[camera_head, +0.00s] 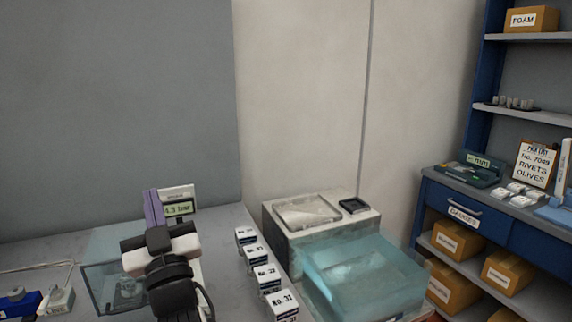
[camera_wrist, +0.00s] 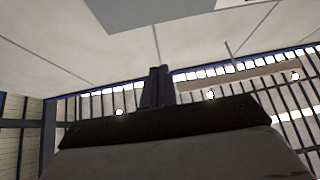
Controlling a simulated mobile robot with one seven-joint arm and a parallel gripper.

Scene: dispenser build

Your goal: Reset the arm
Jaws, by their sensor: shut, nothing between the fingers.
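My gripper (camera_wrist: 158,72) shows in the wrist view with its two dark fingers together and nothing between them. The wrist view looks up past the fingers to a pale ceiling and a row of bright windows. In the head view my gripper (camera_head: 152,207) points up and away from me, above the grey worktop at the lower left. Its purple fingers are closed side by side. The gripper appears clear of objects, though it partly covers a small display behind it.
A small display (camera_head: 178,207) stands behind my gripper. A clear box (camera_head: 100,290) is left of my arm. Several numbered white boxes (camera_head: 267,277) line the worktop to the right, beside a machine with a translucent teal bin (camera_head: 365,275). Blue shelving (camera_head: 470,190) stands at the far right.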

